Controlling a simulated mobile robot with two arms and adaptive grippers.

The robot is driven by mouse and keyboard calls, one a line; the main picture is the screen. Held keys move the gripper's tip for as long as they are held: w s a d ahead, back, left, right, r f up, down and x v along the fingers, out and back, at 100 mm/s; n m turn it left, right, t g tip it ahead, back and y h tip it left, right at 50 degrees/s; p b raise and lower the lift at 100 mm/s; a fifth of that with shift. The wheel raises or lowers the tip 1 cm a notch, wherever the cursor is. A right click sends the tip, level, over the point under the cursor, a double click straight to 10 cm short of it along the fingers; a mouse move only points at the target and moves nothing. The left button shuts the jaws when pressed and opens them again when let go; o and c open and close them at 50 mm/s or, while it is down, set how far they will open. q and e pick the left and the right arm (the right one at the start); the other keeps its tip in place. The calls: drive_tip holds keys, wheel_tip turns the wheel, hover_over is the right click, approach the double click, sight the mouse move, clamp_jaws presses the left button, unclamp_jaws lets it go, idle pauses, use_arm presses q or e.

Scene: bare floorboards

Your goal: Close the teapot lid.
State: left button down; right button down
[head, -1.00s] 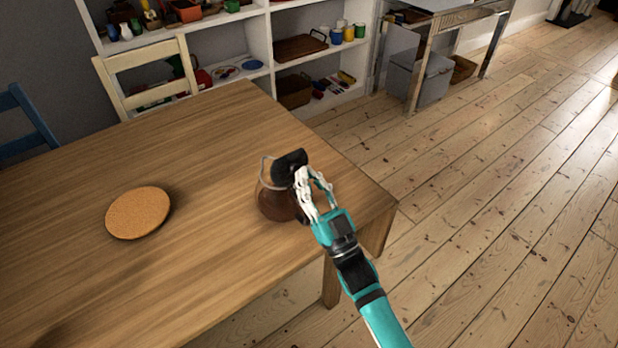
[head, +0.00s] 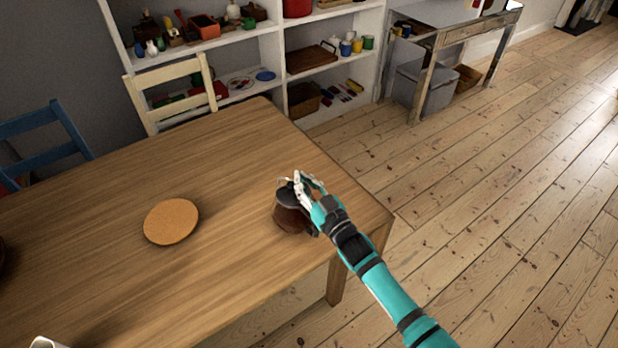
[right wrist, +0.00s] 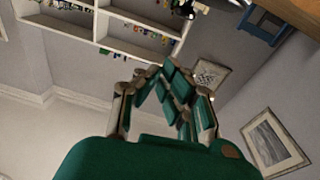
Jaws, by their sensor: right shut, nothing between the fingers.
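The teapot (head: 291,215) is a glass pot with dark brown contents, upright near the right end of the wooden table. Its black lid (head: 286,192) looks lowered onto the top of the pot, partly hidden by my fingers. Whether it sits fully flush cannot be told. My right gripper (head: 306,181) is shut and empty, at the right side of the lid and just above it. Contact with the lid cannot be told. In the right wrist view, the fingers (right wrist: 160,72) show without the teapot. My left gripper is not in view.
A round cork mat (head: 171,221) lies on the table (head: 236,160) left of the teapot. A cream chair (head: 172,92) and a blue chair (head: 48,152) stand behind the table. A white shelf (head: 272,55) holds toys. A pale object (head: 46,342) shows at the bottom left edge.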

sight(292, 184)
drive_tip(key=w+g+p, duration=0.1)
drive_tip(key=a+g+h+p, duration=0.1)
drive_tip(key=p, duration=0.1)
drive_tip(key=shift+w+a+r, duration=0.15)
drive_tip(key=shift+w+r, duration=0.15)
drive_tip(key=shift+w, duration=0.05)
drive_tip(key=shift+w+a+f+g+h+p, duration=0.15)
drive_tip(key=shift+w+g+h+p, duration=0.1)
drive_tip(key=shift+g+h+p, duration=0.2)
drive_tip(key=shift+w+a+f+g+h, duration=0.1)
drive_tip(key=shift+w+f+g+h, duration=0.1)
drive_tip(key=shift+g+h, duration=0.05)
drive_tip(key=shift+w+a+f+g+h, duration=0.2)
drive_tip(key=shift+f+g+h, duration=0.1)
drive_tip(key=shift+f, duration=0.1)
drive_tip(key=shift+w+a+f, duration=0.25)
drive_tip(key=shift+f, duration=0.15)
drive_tip(key=shift+w+a+f, duration=0.2)
drive_tip(key=shift+w, duration=0.05)
drive_tip(key=shift+w+b, duration=0.1)
drive_tip(key=shift+b, duration=0.2)
